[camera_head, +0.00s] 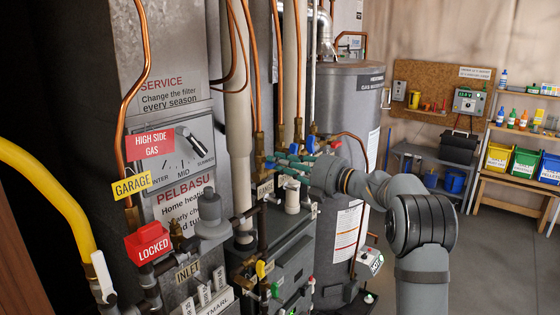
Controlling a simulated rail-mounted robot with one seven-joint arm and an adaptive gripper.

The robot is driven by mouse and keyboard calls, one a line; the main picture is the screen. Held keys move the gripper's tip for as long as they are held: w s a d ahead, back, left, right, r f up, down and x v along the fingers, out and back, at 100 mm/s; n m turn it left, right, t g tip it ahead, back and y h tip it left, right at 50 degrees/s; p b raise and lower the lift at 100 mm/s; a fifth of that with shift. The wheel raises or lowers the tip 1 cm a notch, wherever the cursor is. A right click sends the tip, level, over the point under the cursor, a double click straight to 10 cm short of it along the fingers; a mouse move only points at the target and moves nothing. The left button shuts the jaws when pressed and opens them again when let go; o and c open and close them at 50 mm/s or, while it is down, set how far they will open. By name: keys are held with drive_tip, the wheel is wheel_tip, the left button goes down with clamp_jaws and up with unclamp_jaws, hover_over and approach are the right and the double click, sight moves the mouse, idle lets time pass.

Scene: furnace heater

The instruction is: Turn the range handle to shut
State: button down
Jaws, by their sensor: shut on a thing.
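A label reading "RANGE" (265,188) hangs just below and left of this cluster, so the range handle appears to be the lower teal handle (284,170). My gripper (308,173) reaches in from the right and is shut on this handle. The gripper body and wrist hide the jaws' contact and the handle's right end. The exact angle of the handle is hard to tell at this size.
Copper pipes (257,70) and pale vertical pipes (236,120) rise close behind the handles. A grey water heater (345,110) stands behind my arm. A yellow hose (45,185) and a red "LOCKED" tag (147,241) are at left. Open floor lies at right.

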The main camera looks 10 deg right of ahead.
idle(0.5)
drive_tip(key=c, duration=1.6)
unclamp_jaws()
drive_tip(key=v, duration=1.2)
drive_tip(key=shift+w+a, duration=0.1)
drive_tip(key=x, duration=1.1)
drive_tip(key=shift+w+a, duration=0.25)
drive_tip(key=shift+w, duration=0.05)
